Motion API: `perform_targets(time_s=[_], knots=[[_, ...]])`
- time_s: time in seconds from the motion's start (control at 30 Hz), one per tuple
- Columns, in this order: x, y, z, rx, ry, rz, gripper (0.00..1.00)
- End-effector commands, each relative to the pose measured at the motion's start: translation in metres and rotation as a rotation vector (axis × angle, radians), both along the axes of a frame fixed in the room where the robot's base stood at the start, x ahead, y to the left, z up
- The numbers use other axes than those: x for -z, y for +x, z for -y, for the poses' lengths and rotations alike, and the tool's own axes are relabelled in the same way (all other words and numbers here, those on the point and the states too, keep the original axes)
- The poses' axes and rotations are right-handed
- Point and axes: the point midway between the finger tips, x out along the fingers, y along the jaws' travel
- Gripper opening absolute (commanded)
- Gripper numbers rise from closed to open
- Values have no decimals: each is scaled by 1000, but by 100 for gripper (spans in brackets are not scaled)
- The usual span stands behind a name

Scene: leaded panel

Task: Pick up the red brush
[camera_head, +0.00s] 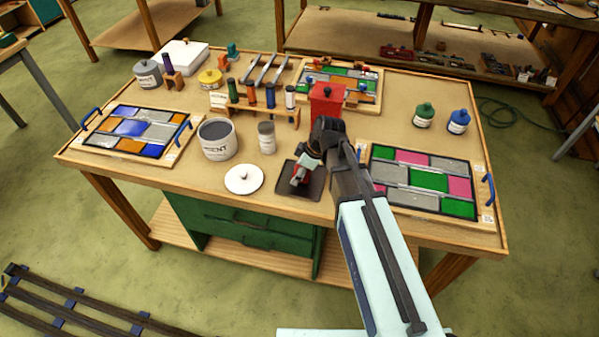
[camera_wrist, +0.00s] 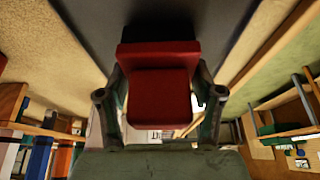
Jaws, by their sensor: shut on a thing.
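My gripper (camera_head: 303,172) is low over the dark tray (camera_head: 313,188) near the table's front middle. It is shut on a red thing, which I take to be the red brush; only a little red shows there in the head view. In the wrist view the red brush (camera_wrist: 160,96) is a blocky red shape between the two fingers of my gripper (camera_wrist: 158,105), one on each side. I cannot tell whether the brush touches the tray.
A red container (camera_head: 325,104) stands just behind my gripper. A white lid (camera_head: 244,180), a large grey pot (camera_head: 218,140) and a small jar (camera_head: 267,138) are to the left. A green, pink and grey panel (camera_head: 428,180) lies to the right. A rack (camera_head: 262,108) with several coloured tubes stands behind.

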Motion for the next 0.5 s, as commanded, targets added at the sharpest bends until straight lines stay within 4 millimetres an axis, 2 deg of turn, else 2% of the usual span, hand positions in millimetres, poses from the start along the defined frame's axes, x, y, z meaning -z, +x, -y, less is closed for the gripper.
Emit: perform_targets(time_s=[0.27,0.37,0.5], knots=[[-16,1,0,0,1,2,26],[-28,0,0,0,1,4,26],[-54,1,0,0,2,5,26]])
